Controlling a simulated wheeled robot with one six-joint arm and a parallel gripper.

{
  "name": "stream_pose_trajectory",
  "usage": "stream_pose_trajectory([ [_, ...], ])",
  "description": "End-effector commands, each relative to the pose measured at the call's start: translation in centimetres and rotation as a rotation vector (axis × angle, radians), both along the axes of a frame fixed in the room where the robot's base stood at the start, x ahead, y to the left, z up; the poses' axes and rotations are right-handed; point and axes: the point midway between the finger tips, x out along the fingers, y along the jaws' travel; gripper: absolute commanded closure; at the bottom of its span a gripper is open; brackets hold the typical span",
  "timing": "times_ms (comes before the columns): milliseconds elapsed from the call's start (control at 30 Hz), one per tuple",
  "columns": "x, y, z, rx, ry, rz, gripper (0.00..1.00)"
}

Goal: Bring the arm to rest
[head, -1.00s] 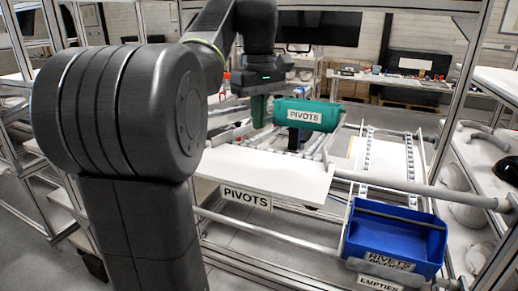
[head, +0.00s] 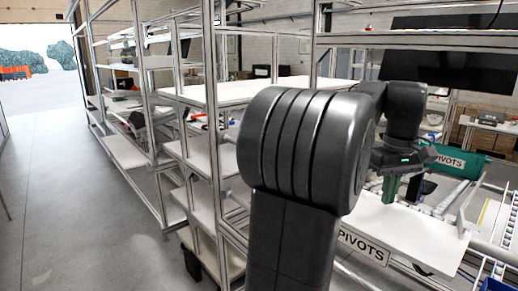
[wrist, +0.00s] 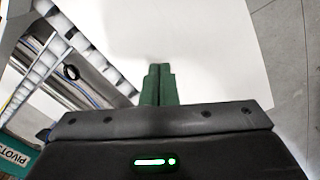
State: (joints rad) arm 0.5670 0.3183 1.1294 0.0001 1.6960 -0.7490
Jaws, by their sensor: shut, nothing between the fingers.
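My gripper (head: 391,189) has green fingers pointing down, over the white board with the PIVOTS label. In the wrist view my gripper (wrist: 158,84) shows its two fingers pressed together with nothing between them. The white board (head: 415,232) lies below the fingers; it also fills the middle of the wrist view (wrist: 200,45). The gap between fingertips and board is hard to judge.
A green PIVOTS bin (head: 462,161) sits on the roller rack to the right of my gripper. A blue bin (head: 494,285) barely shows at the lower right edge. Metal-framed shelving (head: 205,120) stands at left. The floor aisle (head: 80,190) is clear.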

Motion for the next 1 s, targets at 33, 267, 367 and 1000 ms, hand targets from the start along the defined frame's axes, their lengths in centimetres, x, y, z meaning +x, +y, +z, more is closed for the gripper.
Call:
stream_pose_trajectory([
  [33,-0.2,0.3,0.2,-0.002,-0.002,0.001,1.00],
  [267,-0.4,0.5,0.2,-0.002,-0.002,0.001,1.00],
  [367,-0.4,0.5,0.2,-0.002,-0.002,0.001,1.00],
  [1000,-1.6,2.0,7.7,-0.004,-0.006,0.002,1.00],
])
